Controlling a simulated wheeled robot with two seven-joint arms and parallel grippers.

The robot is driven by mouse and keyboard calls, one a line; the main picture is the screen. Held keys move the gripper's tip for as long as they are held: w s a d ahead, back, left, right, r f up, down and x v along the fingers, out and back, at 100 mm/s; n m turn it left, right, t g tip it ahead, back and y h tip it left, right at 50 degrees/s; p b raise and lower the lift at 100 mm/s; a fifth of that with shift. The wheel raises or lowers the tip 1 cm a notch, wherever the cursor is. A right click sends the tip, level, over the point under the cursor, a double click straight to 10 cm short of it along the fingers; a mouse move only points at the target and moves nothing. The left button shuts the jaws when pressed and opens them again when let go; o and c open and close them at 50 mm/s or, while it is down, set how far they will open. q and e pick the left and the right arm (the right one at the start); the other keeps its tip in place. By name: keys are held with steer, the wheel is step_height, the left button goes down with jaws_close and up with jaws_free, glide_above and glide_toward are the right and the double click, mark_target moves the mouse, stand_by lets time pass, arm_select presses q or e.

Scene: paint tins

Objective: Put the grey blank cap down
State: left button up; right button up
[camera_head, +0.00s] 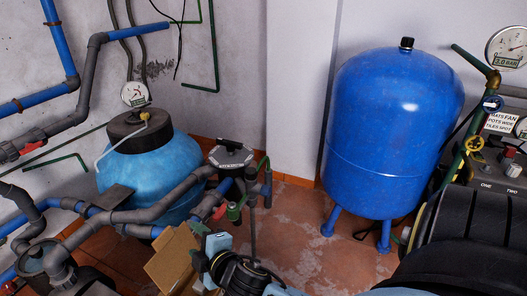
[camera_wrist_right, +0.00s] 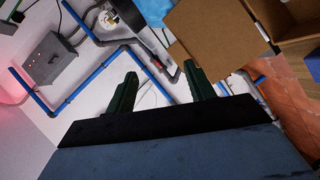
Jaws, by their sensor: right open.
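I cannot make out a grey blank cap in either view. My right gripper (camera_head: 203,259) is low in the middle of the head view, beside an open cardboard box (camera_head: 168,262). In the right wrist view, the two dark green fingers of that gripper (camera_wrist_right: 162,88) stand wide apart with nothing seen between them. The cardboard box (camera_wrist_right: 215,38) also shows there, beyond the fingers to the upper right. My arm hides part of the box and the floor in the head view. My left gripper is not in view.
A light blue filter tank (camera_head: 150,165) with grey pipes (camera_head: 135,215) stands to the left. A large blue pressure tank (camera_head: 385,130) stands on legs to the right. Gauges and a black machine (camera_head: 470,230) fill the right edge. The tiled floor (camera_head: 300,235) between the tanks is clear.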

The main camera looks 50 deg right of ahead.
steer(key=s+f+m+g, duration=0.5)
steer(key=s, duration=0.5)
steer(key=s+f+m+g+y, duration=0.1)
steer(key=s+f+m+g, duration=0.4)
steer(key=s, duration=0.6)
steer(key=shift+f+g, duration=0.25)
steer(key=shift+g, duration=0.35)
steer(key=shift+a, duration=0.1)
